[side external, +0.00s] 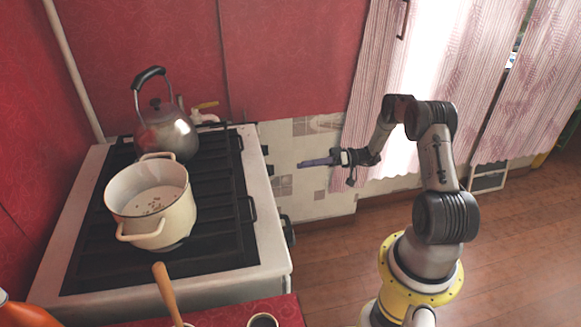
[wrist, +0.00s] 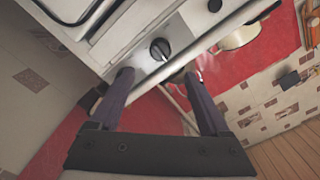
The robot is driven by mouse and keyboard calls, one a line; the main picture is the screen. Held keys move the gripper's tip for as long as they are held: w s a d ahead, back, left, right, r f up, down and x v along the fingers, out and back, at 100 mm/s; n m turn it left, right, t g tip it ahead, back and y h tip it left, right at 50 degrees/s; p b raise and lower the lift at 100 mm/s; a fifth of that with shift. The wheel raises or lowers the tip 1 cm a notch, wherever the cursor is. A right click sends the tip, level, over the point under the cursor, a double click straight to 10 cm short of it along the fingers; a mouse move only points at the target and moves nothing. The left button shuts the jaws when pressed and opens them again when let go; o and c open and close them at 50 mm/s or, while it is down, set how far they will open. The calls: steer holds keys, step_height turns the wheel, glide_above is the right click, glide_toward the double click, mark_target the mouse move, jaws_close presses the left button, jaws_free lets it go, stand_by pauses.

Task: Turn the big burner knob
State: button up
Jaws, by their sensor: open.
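A round black knob (wrist: 160,49) with a pale pointer mark sits on the stove's white front panel in the wrist view. A second dark round knob (wrist: 214,5) is cut off at the top edge. I cannot tell which is the big one. In the side view, dark knobs (side external: 289,232) show edge-on on the stove's right face. My gripper (side external: 302,163) is open and empty, its purple fingers pointing left toward the stove, apart from it. In the wrist view my gripper (wrist: 158,77) spreads below the first knob, with no contact visible.
The stove (side external: 270,225) carries a cream pot (side external: 150,215) and a steel kettle (side external: 166,135). A wooden-handled utensil (side external: 167,290) and a dark-filled cup (side external: 262,321) stand at the front on the red counter.

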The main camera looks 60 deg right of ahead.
steer(key=shift+v, duration=1.65)
